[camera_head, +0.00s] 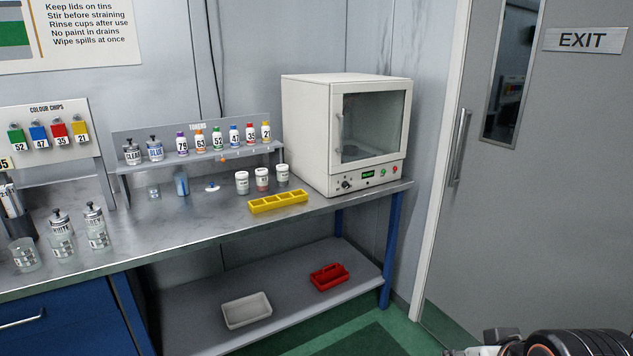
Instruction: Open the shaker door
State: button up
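The shaker (303,130) is a white box-shaped cabinet at the right end of the steel bench. Its glass-fronted door (373,125) appears closed, flush with the front. A vertical bar handle (340,132) runs along the door's left side. Below the door, a panel carries a knob, a small green display (368,175), and green and red buttons. The inside looks dark through the glass. Part of my arm shows at the bottom right corner, well away from the shaker. My gripper's fingers are not visible.
A yellow divided tray (278,202) and several white-lidded cups (242,182) sit left of the shaker. A rack of bottles (200,142) stands behind. A red caddy (329,277) and white bin (247,310) are on the lower shelf. A grey exit door (550,180) is at right.

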aim_at(338, 90)
jog(key=i+l+u, duration=0.15)
jog(key=i+u, duration=0.25)
jog(key=i, duration=0.15)
jog(key=i+l+u, duration=0.35)
jog(key=i, duration=0.15)
jog(key=i+l+u, duration=0.4)
jog(key=i+j, duration=0.05)
jog(key=i, duration=0.05)
